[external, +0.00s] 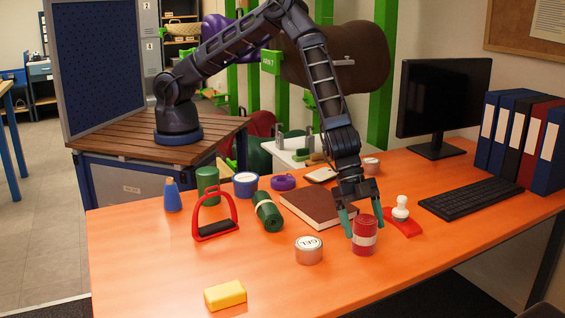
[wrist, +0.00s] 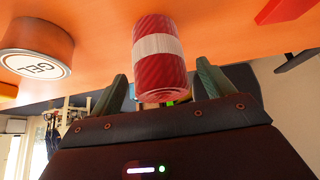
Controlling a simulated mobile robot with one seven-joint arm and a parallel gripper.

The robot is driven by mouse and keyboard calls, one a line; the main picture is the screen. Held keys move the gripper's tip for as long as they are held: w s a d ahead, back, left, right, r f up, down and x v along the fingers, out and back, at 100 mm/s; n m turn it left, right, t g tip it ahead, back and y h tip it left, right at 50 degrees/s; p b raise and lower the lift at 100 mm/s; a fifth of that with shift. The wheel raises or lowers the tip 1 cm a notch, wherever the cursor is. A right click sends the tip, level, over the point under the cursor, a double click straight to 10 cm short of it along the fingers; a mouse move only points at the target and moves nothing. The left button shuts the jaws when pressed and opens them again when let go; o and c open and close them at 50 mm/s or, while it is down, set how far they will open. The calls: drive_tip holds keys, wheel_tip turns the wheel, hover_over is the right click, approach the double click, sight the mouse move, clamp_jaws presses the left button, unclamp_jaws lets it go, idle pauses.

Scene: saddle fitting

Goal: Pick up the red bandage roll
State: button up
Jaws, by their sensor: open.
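The red bandage roll (external: 364,236) stands upright on the orange table, with a pale band around its middle. In the wrist view the roll (wrist: 159,72) is at the top centre, its near end between the two fingertips or just beyond them. My gripper (external: 361,224) is open with green fingers. In the external view the fingers reach down at the roll's upper part, one at its left and one near its top right. In the wrist view my gripper (wrist: 160,82) has a finger on each side of the roll, with gaps visible. I cannot tell exact contact.
A round GEL tin (external: 309,251) stands close left of the roll. A white stamp-like object (external: 401,208) on a red pad (external: 408,226) is close right. A brown book (external: 316,207) lies behind. A yellow sponge (external: 225,295) is at front left.

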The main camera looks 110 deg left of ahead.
sight(371, 248)
drive_tip(key=shift+x, duration=1.65)
drive_tip(key=c, duration=1.1)
drive_tip(key=shift+r, duration=0.15)
